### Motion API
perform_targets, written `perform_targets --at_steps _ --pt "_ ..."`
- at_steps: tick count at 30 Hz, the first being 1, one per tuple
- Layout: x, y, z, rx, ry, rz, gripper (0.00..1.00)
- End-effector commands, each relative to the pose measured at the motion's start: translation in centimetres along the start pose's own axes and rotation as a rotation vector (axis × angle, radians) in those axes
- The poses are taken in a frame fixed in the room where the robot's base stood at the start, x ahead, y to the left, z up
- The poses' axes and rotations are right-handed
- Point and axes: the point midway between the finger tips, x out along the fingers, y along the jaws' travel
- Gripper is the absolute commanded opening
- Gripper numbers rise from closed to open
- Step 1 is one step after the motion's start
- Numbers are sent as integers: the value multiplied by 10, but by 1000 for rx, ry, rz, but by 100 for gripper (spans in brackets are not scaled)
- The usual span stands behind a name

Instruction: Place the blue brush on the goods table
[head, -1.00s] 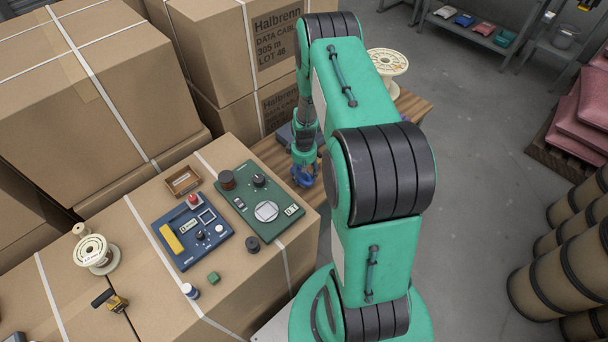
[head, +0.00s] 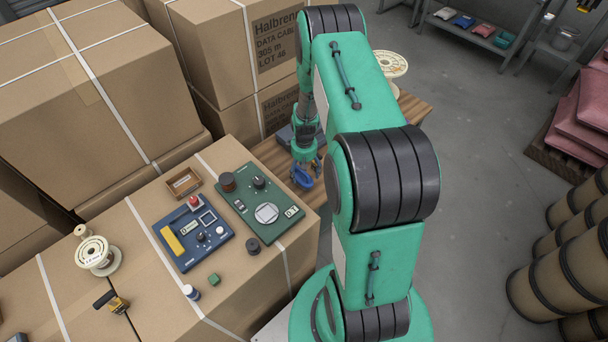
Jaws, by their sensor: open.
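My gripper (head: 308,175) hangs at the end of the green arm, pointing down over the wooden table (head: 268,155), the likely goods table. Its jaws are open, with blue parts showing at the tip. I cannot tell whether all of that blue is the fingers or whether the blue brush is among it. I can make out no separate blue brush in the head view. My arm hides much of the wooden tabletop. No object is clearly held.
A big carton in front bears a blue control panel (head: 193,236), a green panel (head: 260,204), a cream spool (head: 97,254) and small items. Another spool (head: 389,64) stands at the wooden table's far end. Tall cartons (head: 75,95) block the left; grey floor (head: 470,150) is open right.

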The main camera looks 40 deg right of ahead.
Motion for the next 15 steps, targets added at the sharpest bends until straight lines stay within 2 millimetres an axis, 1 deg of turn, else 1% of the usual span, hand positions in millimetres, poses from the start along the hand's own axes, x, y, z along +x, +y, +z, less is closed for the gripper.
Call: perform_targets --at_steps 1,6,12,15 --pt "-12 1 -1 0 3 2 79" --pt "-41 0 -1 0 2 1 79" --pt "-70 0 0 0 1 1 79" --pt "-79 0 0 0 1 1 79"
